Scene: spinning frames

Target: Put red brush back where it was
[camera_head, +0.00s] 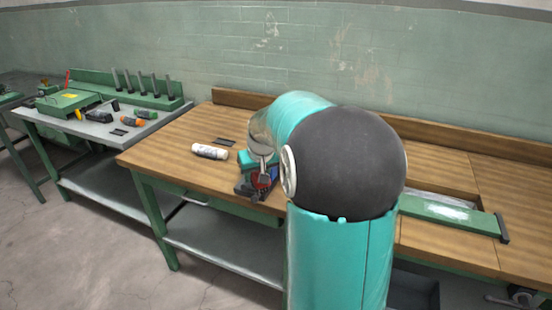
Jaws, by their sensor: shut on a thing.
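My gripper (260,187) is low over the wooden bench (175,150), near its front edge, left of my large teal and black arm link. It is shut on a small red thing (262,181), which I take for the red brush. Only a small part of it shows between the dark fingers, so its shape and tilt are unclear. I cannot tell whether it touches the bench top. The bench right behind my arm is hidden.
A white cylinder (210,151) lies left of my gripper, with a flat dark piece (224,141) behind it. A grey-topped table (75,125) at left holds tools, a green box (66,103) and upright dark rods. A green drawer (445,214) lies right of my arm.

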